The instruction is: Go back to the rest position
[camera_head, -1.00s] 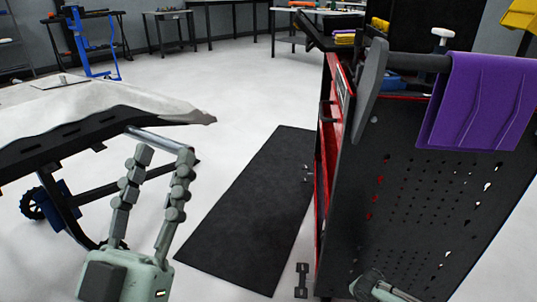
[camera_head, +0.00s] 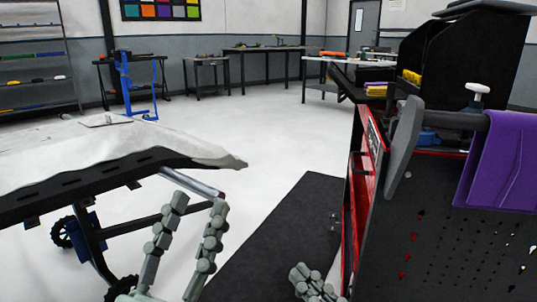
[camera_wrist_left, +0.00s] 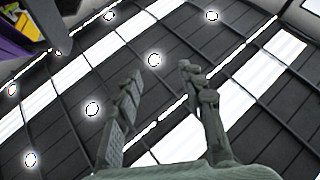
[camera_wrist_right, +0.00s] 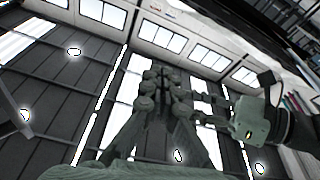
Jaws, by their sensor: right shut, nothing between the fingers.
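My left gripper (camera_head: 198,203) is at the lower left of the head view. Its two jointed grey-green fingers point up and stand apart with nothing between them. The left wrist view shows the same open fingers (camera_wrist_left: 160,72) against the ceiling. My right gripper (camera_head: 308,276) is at the bottom of the head view, partly cut off, beside the red tool cart (camera_head: 366,170). In the right wrist view its fingers (camera_wrist_right: 162,76) are together and empty, pointing up. My left gripper (camera_wrist_right: 250,118) also shows on the right of that view.
A workpiece under pale wrap (camera_head: 120,150) lies on a wheeled black stand at the left. Workbenches (camera_head: 262,52) line the back; the middle floor is clear.

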